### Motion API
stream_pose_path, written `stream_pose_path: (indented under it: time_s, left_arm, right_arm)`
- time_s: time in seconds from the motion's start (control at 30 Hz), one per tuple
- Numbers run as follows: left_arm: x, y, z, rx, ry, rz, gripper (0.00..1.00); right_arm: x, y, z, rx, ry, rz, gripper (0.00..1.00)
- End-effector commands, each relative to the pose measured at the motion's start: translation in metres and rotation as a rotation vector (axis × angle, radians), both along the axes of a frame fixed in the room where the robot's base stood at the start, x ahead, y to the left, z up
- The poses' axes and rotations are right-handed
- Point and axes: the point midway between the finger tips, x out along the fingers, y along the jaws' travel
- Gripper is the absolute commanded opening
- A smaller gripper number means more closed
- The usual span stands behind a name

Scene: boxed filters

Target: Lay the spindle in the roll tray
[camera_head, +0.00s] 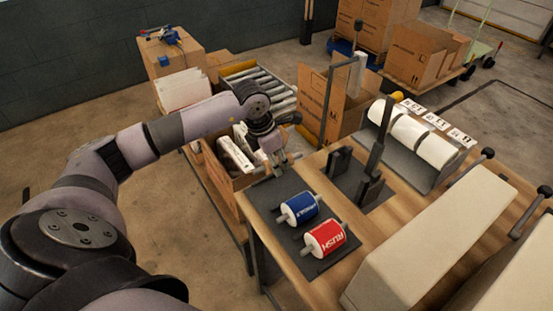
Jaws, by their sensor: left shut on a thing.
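My left gripper (275,160) reaches in from the left and points down by the far left end of a flat dark tray (263,196) on the wooden bench. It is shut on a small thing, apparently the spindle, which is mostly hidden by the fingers. A blue roll (299,208) and a red roll (325,238) marked RUSH lie on the dark tray, each with short grey ends. I cannot tell whether the held thing touches the tray. My right gripper is not in view.
A dark stand with upright posts (373,165) is right of the tray. White rolls (433,143) lie in a grey holder behind it. A large beige cover (430,247) fills the bench's right. An open carton (222,180) with white boxes is below my left arm.

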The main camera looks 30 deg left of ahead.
Motion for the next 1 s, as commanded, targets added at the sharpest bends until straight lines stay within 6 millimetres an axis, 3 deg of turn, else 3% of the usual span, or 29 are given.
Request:
stream_pose_path:
  time_s: [0.03, 0.6, 0.8, 1.0]
  left_arm:
    - [0.0, 0.0, -0.012, 0.0, -0.001, 0.0, 0.0]
    - [0.0, 0.0, -0.08, 0.0, -0.001, 0.0, 0.0]
    - [0.0, 0.0, -0.096, 0.0, -0.001, 0.0, 0.0]
    - [0.0, 0.0, -0.098, 0.0, -0.001, 0.0, 0.0]
  right_arm:
    - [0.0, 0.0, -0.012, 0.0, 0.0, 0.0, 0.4]
    - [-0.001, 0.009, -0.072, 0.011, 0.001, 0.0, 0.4]
    - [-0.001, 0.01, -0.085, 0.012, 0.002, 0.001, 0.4]
    - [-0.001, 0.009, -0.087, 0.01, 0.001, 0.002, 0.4]
